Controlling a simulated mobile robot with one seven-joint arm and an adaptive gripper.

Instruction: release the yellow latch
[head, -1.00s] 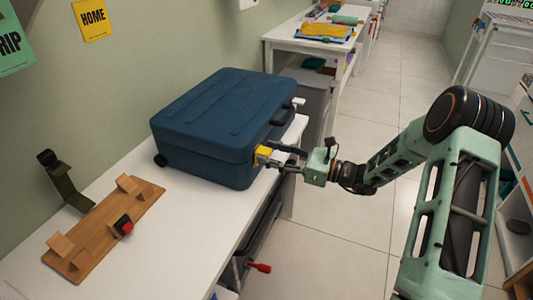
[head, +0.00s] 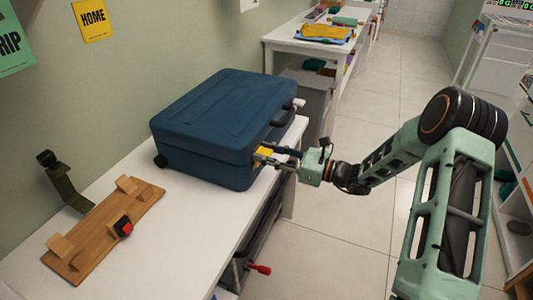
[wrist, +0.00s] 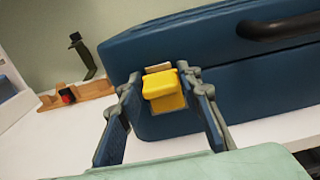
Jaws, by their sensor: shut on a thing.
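A closed dark blue suitcase (head: 220,120) lies flat on the white counter, and it also shows in the wrist view (wrist: 235,70). The yellow latch (head: 262,152) is on its front side, near the left end. In the wrist view the yellow latch (wrist: 163,92) sits between my two fingertips, with a pale plate at its top edge. My gripper (head: 270,156) is shut on the latch, one finger on each side. In the head view my fingers partly hide the latch. A second, white latch (head: 298,104) is at the suitcase's far end, beyond the black handle (head: 283,115).
A wooden stand (head: 105,230) with a red-and-black item (head: 123,227) lies on the counter (head: 185,235) left of the suitcase. A dark green bracket (head: 65,185) stands by the wall. Tiled floor (head: 345,240) is open beside the counter.

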